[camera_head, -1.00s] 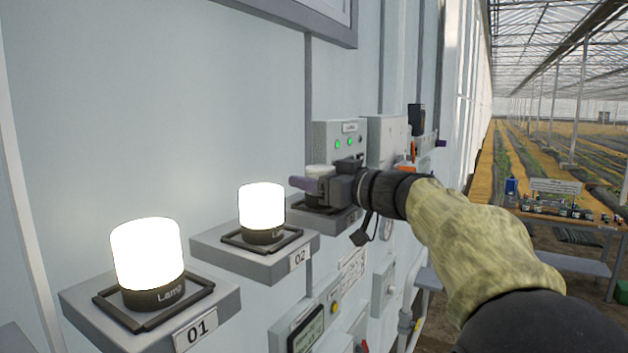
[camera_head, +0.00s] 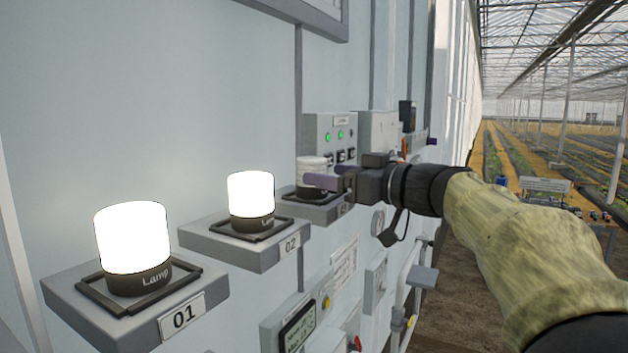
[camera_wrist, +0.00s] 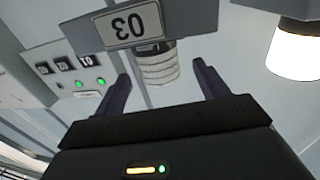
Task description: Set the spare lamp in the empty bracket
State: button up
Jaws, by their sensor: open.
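The spare lamp (camera_head: 312,164) has an unlit, ribbed whitish top and stands upright at the third bracket (camera_head: 318,212), farthest of the row. In the wrist view, which is upside down, the lamp (camera_wrist: 158,66) shows beyond the bracket's plate marked 03 (camera_wrist: 128,24). Its base is largely hidden, so I cannot tell how fully it sits in the bracket. My gripper (camera_head: 322,181) is in front of the lamp. In the wrist view its two fingers (camera_wrist: 161,75) are spread wide, with the lamp between their lines and visible space on both sides.
Lit lamps stand in bracket 01 (camera_head: 110,302) and bracket 02 (camera_head: 225,245), left of my gripper. A panel (camera_head: 322,126) with two green lights and one dark one is behind the lamp. Boxes and pipes are mounted below.

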jog(key=b+v, duration=0.1)
jog(key=v, duration=0.4)
jog(key=shift+s+d, duration=0.15)
jog(key=shift+s, duration=0.05)
dwell(1.0)
